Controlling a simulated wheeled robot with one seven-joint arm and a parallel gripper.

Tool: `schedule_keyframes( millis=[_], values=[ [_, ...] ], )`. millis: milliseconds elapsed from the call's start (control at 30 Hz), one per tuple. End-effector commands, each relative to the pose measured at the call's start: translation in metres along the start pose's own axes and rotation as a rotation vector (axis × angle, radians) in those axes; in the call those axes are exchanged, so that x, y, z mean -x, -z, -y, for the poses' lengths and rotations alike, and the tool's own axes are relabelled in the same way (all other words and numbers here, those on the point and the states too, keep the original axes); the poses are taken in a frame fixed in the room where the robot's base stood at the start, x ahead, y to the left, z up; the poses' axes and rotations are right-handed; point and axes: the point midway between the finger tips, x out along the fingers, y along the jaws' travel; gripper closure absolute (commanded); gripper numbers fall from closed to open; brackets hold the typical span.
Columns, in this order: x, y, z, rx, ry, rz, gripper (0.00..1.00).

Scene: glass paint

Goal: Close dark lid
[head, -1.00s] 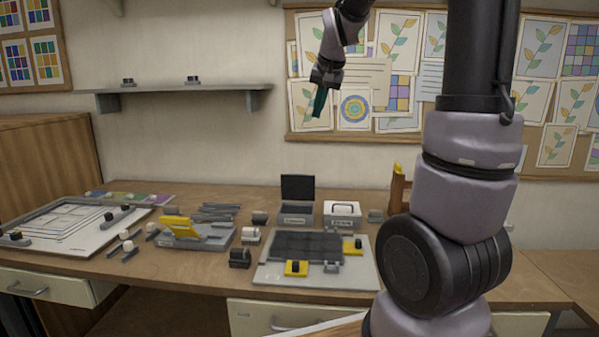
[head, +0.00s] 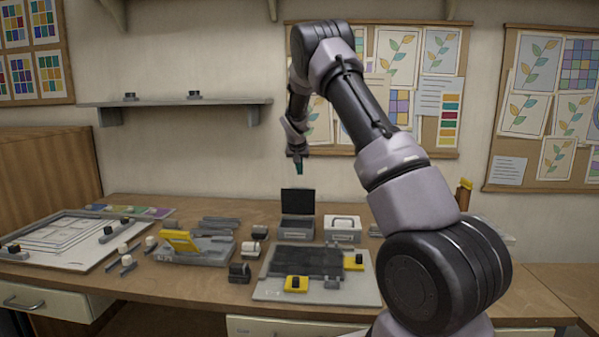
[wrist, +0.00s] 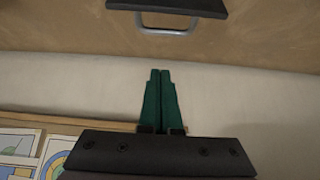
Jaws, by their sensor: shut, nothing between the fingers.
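The dark lid (head: 298,201) stands upright, open, at the back of a small grey box (head: 297,229) near the rear of the table. In the wrist view, a dark panel edge with a grey handle (wrist: 168,31) shows at the top, which looks like this lid seen from above and behind. My gripper (head: 299,172) points down with its green fingers together, above the lid and apart from it. The shut fingers also show in the wrist view (wrist: 160,73), with nothing between them.
A white-lidded box (head: 343,229) with a handle stands just right of the grey box. A dark panel on a board (head: 345,291) with yellow clamps lies in front. A yellow-handled tool (head: 180,242) sits left. A wall shelf (head: 175,102) hangs at upper left.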

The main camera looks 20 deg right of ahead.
Motion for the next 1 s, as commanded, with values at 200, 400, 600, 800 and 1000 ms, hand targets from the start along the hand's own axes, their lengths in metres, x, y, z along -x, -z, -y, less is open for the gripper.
schedule_keyframes(
  millis=[200,400,600,800,1000],
  values=[
    [-0.047,-0.001,-0.001,0.0,-0.002,0.003,1.0],
    [-0.072,-0.003,0.001,0.001,0.001,0.001,1.0],
    [-0.054,-0.024,0.001,0.001,0.001,0.002,1.0],
    [-0.048,-0.031,0.0,0.0,0.0,0.001,1.0],
    [-0.048,-0.032,0.0,0.0,0.0,0.001,1.0]
  ],
)
